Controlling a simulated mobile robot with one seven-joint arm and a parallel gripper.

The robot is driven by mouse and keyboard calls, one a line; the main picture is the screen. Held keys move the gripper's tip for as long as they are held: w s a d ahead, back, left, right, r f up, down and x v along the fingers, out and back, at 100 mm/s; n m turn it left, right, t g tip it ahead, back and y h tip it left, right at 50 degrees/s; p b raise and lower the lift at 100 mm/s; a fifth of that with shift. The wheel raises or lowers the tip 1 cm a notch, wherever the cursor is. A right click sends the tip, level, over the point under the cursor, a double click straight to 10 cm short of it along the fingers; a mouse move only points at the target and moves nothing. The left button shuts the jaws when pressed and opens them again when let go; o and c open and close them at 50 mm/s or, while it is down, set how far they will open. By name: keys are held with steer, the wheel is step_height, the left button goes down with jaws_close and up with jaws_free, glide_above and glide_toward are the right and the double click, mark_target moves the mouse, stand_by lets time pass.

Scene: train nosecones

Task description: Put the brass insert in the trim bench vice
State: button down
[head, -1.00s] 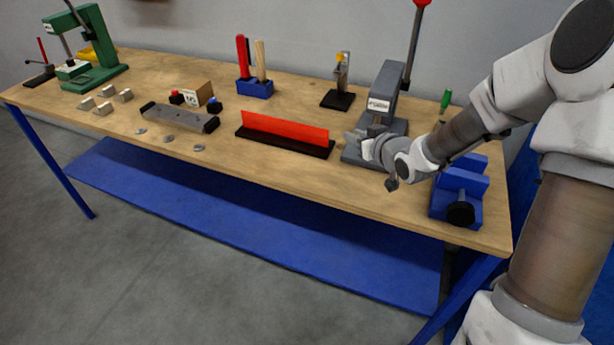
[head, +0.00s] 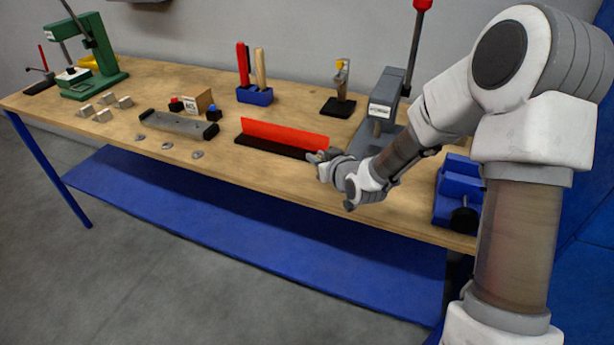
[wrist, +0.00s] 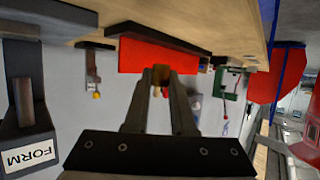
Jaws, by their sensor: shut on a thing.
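My gripper (head: 320,160) is above the front of the bench, by the right end of the red fence. In the wrist view my gripper (wrist: 161,78) is shut on a small brass insert (wrist: 161,74), held between the fingertips. The insert is too small to make out in the head view. The blue vice (head: 459,185) stands at the bench's right front corner, to the right of my gripper and partly hidden by my arm. The vice is not visible in the wrist view.
The red fence (head: 285,133) is close to my gripper. A grey lever press (head: 383,100) stands behind my arm. A small yellow-topped stand (head: 340,90), a blue tool holder (head: 255,96) and a grey fixture (head: 180,125) are farther left. The front bench strip is mostly clear.

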mark_target(307, 181)
steer(key=a+f, duration=0.1)
steer(key=a, duration=0.1)
steer(key=shift+a+f, duration=0.3)
steer(key=shift+f, duration=0.05)
steer(key=shift+f+b, duration=0.45)
steer(key=shift+f, duration=1.3)
steer(key=shift+f+b, duration=0.25)
steer(key=shift+b, duration=0.1)
steer(key=c, duration=0.8)
jaws_free()
steer(key=shift+o, duration=0.2)
steer(key=shift+r+p, duration=0.2)
steer(key=shift+p, duration=0.3)
steer(key=p+v, duration=0.4)
steer(key=v, duration=0.9)
steer(key=shift+d, duration=0.3)
